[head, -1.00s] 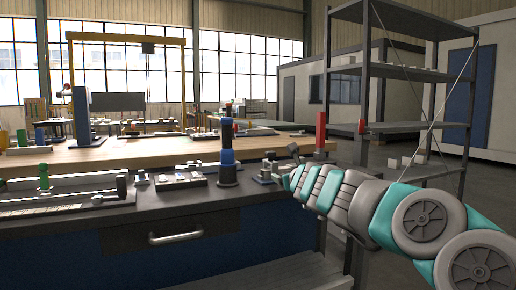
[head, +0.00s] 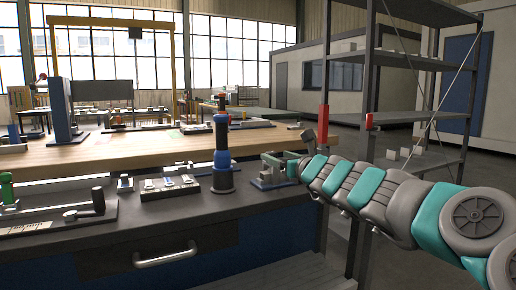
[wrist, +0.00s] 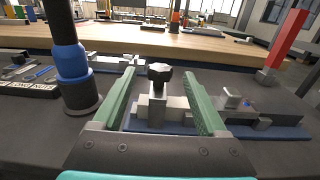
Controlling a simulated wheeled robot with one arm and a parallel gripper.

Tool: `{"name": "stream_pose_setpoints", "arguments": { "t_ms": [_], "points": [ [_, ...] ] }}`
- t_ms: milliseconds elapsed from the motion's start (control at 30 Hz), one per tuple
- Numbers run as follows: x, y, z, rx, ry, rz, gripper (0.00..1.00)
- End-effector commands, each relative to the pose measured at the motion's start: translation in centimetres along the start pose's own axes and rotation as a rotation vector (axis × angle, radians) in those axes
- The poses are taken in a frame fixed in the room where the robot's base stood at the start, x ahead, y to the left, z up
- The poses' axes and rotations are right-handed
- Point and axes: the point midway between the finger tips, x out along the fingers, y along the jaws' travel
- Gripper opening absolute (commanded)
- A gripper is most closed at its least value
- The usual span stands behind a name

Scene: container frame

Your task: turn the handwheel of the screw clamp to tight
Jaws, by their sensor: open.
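The screw clamp (wrist: 150,110) is a light grey block on a blue base, with a dark lobed handwheel (wrist: 160,74) on top. My gripper (wrist: 158,78) is open, its two green fingers apart on either side of the clamp in the wrist view. The handwheel appears between and slightly beyond the fingertips; I cannot tell the exact gap. In the head view my gripper (head: 284,160) is at the bench's right end, over the small blue-based fixture (head: 268,180), and partly hides it.
A blue and black post (head: 222,155) stands close left of my gripper. A second grey fixture (wrist: 235,105) on a blue base is right of the clamp. A red post (head: 323,128) stands behind. A tray of small parts (head: 170,187) lies left.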

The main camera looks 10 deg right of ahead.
Motion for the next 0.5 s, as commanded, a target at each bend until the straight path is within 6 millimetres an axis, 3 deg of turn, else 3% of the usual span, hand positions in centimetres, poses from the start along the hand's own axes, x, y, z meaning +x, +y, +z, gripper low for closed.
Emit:
{"name": "stream_pose_setpoints", "arguments": {
  "t_ms": [167, 500],
  "points": [
    [1.1, -0.1, 0.1, -0.001, -0.002, -0.001, 0.75],
    [5.4, 0.0, 0.1, -0.001, 0.0, 0.0, 0.75]
  ]
}}
